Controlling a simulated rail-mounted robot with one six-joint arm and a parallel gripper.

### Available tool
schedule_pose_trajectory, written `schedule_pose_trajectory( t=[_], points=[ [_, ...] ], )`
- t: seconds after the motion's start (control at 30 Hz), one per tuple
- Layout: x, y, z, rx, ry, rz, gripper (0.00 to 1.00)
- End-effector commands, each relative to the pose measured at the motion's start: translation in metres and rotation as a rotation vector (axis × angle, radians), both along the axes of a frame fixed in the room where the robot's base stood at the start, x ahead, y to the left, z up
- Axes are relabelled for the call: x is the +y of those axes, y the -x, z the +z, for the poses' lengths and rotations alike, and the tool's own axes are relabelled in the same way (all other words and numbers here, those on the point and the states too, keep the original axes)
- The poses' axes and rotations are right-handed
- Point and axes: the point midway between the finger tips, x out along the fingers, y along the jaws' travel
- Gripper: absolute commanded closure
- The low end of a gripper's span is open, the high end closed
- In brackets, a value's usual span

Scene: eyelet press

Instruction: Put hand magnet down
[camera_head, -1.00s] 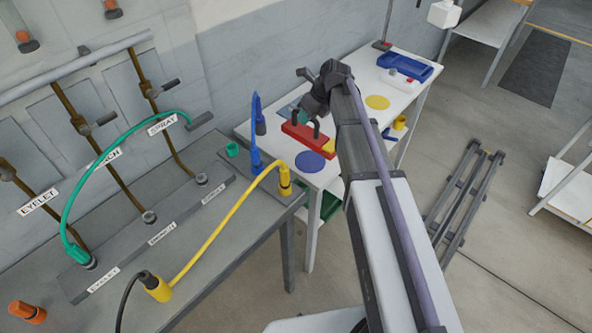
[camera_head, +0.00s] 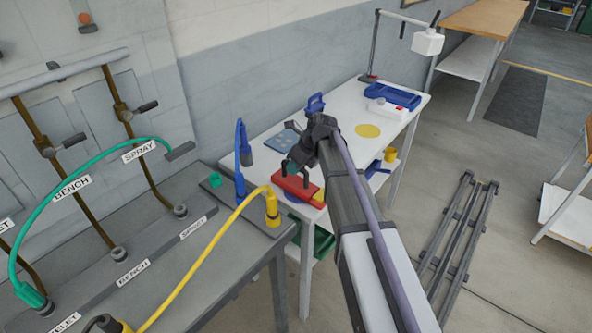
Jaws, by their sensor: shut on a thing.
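The hand magnet (camera_head: 290,184) is a red block with a dark handle and a yellow part at its right end. It is at the near left part of the white table, over a blue round spot (camera_head: 292,196) that it mostly covers. My gripper (camera_head: 299,171) is at the handle on top of the magnet, shut on it. The wrist and arm hide part of the grip. I cannot tell whether the magnet's underside touches the table.
A light blue plate (camera_head: 281,141) lies behind the magnet.

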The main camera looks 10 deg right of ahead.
Motion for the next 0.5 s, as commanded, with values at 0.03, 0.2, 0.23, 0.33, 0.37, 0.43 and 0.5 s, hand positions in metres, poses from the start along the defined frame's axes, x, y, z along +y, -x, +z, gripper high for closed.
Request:
schedule_pose_trajectory(
  t=[0.03, 0.2, 0.23, 0.33, 0.37, 0.43, 0.5],
  points=[
    [0.0001, -0.0001, -0.0019, 0.0, 0.0, 0.0, 1.0],
    [0.0, -0.0001, -0.0026, 0.0, 0.0, 0.0, 0.72],
    [0.0001, -0.0001, -0.0026, 0.0, 0.0, 0.0, 0.69],
    [0.0001, -0.0001, -0.0026, 0.0, 0.0, 0.0, 0.59],
    [0.0001, -0.0001, -0.0026, 0.0, 0.0, 0.0, 0.56],
    [0.0001, -0.0001, -0.0026, 0.0, 0.0, 0.0, 0.56],
    [0.0001, -0.0001, -0.0026, 0.0, 0.0, 0.0, 0.56]
  ],
)
